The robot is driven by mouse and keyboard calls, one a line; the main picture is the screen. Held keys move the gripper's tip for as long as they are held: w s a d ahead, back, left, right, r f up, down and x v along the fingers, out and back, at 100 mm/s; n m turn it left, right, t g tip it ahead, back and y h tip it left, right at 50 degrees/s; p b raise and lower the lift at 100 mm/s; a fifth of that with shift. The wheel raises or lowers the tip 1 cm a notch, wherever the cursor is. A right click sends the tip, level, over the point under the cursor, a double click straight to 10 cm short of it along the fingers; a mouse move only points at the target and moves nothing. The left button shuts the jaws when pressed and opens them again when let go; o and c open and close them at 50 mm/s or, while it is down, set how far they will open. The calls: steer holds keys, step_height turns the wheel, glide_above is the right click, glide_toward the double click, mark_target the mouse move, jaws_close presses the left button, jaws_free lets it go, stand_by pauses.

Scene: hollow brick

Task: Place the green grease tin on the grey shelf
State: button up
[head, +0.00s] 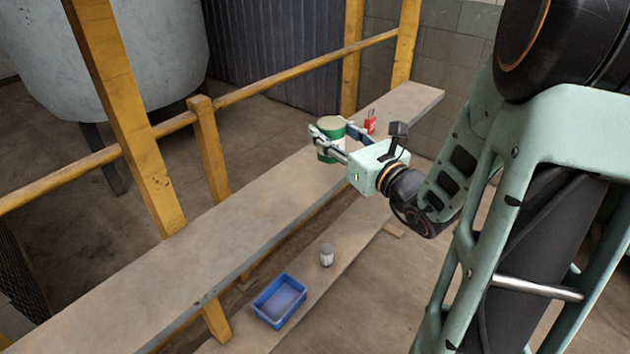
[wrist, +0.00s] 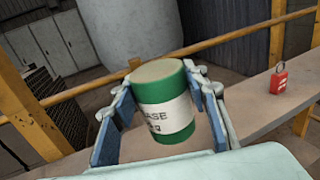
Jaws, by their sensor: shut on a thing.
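The green grease tin (head: 331,130) has a white label and a tan lid. In the wrist view the tin (wrist: 162,95) stands nearly upright between both fingers, with part of its label lettering showing. My gripper (head: 328,137) is shut on it, over the far part of the grey shelf (head: 240,211). In the wrist view the shelf (wrist: 255,110) runs behind and to the right of the tin. I cannot tell whether the tin's base touches the shelf, as its lower edge is partly hidden.
A red padlock (head: 370,122) stands on the shelf just beyond the tin. On a lower plank are a blue bin (head: 279,300) and a small grey can (head: 327,255). Yellow posts and rails (head: 210,150) line the shelf's far side. The shelf's near left stretch is bare.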

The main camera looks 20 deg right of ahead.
steer(key=shift+s+d+m+h+b, duration=0.2)
steer(key=shift+s+m+h+b, duration=0.1)
steer(key=shift+m+h+b, duration=0.1)
steer(key=w+f+b, duration=0.4)
steer(key=w+f, duration=0.1)
steer(key=w, duration=0.4)
steer(key=b, duration=0.5)
glide_above(315, 169)
step_height(315, 169, down, 5)
steer(key=shift+s+r, duration=0.1)
steer(key=shift+s, duration=0.05)
step_height(315, 169, down, 3)
steer(key=shift+f+b, duration=0.1)
steer(key=shift+b, duration=0.75)
